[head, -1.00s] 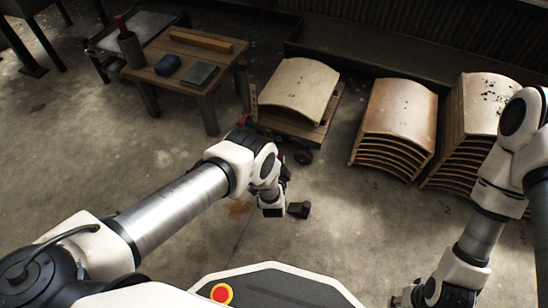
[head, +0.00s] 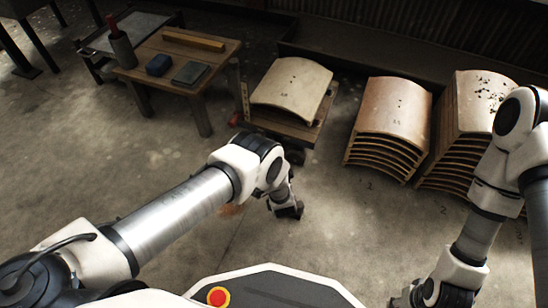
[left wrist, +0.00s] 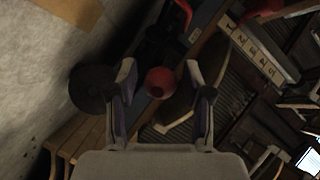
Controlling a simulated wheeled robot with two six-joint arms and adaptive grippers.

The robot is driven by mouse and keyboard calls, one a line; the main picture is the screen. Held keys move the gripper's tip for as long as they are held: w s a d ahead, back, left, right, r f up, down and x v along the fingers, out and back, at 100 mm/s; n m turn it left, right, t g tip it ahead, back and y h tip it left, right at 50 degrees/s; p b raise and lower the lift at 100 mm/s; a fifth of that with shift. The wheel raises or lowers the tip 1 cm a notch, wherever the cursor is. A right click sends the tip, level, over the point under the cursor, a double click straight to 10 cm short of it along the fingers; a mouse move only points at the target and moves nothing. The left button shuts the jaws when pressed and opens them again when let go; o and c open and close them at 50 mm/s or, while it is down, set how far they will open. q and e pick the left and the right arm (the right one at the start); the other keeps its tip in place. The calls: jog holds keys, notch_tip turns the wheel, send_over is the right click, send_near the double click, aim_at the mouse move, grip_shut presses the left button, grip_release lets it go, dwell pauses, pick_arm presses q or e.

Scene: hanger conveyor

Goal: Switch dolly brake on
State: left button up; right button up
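The dolly (head: 285,128) stands behind my left arm, with a curved wooden panel (head: 292,82) on it and a dark wheel at its front right. A red part (head: 236,118) shows at its left front corner. In the left wrist view a red ball-shaped knob (left wrist: 160,82) lies in line with the gap between the fingers of my left gripper (left wrist: 160,76). The fingers are apart; whether they touch the knob is unclear. In the head view my left gripper (head: 288,208) is before the dolly, above the floor. My right gripper (head: 408,297) is low at right, its fingers unclear.
Stacks of curved panels (head: 393,105) and (head: 476,100) stand right of the dolly. A wooden table (head: 212,62) with a yellow bar, a blue block and a grey slab stands to its left. Bare floor (head: 350,225) lies between the arms.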

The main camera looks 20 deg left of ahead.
pick_arm(q)
jog(key=v, duration=0.7)
jog(key=shift+s, duration=0.3)
